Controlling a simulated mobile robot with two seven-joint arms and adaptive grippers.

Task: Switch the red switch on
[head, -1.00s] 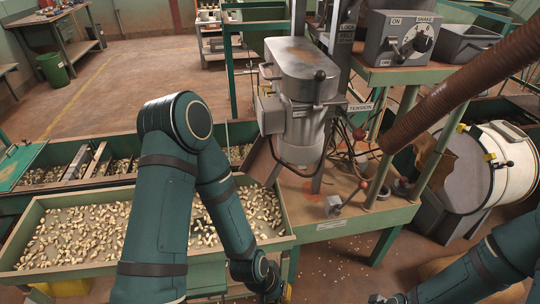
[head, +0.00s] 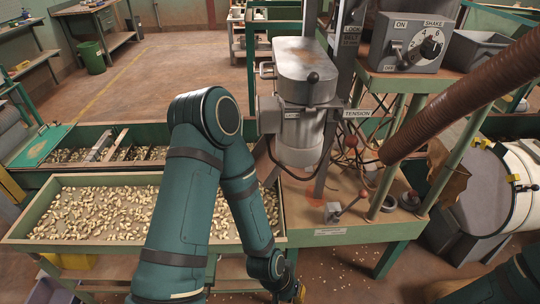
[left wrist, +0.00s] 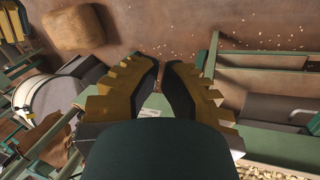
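A small grey switch box (head: 333,212) with a lever ending in a red knob (head: 362,194) sits on the front of the orange-topped green stand, below the grey hopper machine (head: 305,95). I cannot tell for sure that this is the red switch. My left gripper (head: 296,292) is at the bottom edge of the head view, lower than the box and to its left. In the left wrist view my left gripper (left wrist: 165,66) shows two dark-padded fingers apart with nothing held between them. My right arm enters at bottom right, and its gripper is out of view.
A control box (head: 412,42) marked ON and SHAKE, with a dial, stands on the upper shelf. A brown hose (head: 460,90) crosses at right above a white drum (head: 510,190). A green tray (head: 60,245) of nuts lies left. Cables hang near the machine.

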